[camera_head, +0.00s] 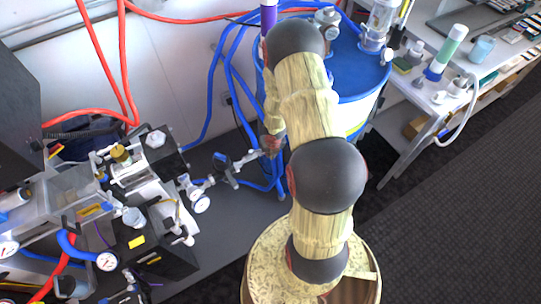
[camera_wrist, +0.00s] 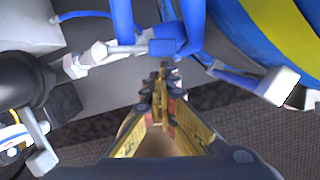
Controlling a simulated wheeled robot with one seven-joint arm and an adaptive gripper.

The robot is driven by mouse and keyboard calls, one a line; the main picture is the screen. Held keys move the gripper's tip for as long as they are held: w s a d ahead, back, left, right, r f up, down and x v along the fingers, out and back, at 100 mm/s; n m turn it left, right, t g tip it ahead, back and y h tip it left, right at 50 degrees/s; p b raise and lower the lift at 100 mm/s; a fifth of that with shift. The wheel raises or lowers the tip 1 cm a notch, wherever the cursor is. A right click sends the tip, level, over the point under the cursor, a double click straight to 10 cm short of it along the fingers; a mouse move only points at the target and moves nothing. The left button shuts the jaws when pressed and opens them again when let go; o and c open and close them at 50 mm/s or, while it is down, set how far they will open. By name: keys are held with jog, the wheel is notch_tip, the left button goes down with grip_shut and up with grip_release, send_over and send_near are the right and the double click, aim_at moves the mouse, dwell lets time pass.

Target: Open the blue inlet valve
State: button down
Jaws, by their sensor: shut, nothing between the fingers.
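The blue inlet valve (camera_head: 224,165) sits in the metal pipe run between the pump unit and the blue drum in the head view. In the wrist view a blue part, likely its handle (camera_wrist: 168,47), lies just beyond my fingertips, beside a metal rod. My gripper (camera_wrist: 162,80) is shut with nothing between its fingers and points toward that blue part. I cannot tell whether the fingertips touch it. In the head view my gripper (camera_head: 272,147) is partly hidden by my arm, right of the valve, near the drum.
The blue drum (camera_head: 357,75) stands behind my arm. The pump unit (camera_head: 140,165) with gauges is at the left. Blue hoses (camera_head: 238,90) and red hoses (camera_head: 110,70) run along the wall. A white table (camera_head: 425,95) stands at the right. Dark floor at the lower right is clear.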

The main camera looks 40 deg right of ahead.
dwell(0.3)
jog(key=shift+w+d+n+y+p, duration=0.2)
jog(key=shift+w+d+n+p, duration=0.25)
jog(key=shift+n+p, duration=0.55)
jog(key=shift+w+d+n+y+p, duration=0.2)
jog(key=shift+w+d+n+p, duration=0.25)
jog(key=shift+p, duration=0.8)
jog(key=shift+s, duration=0.15)
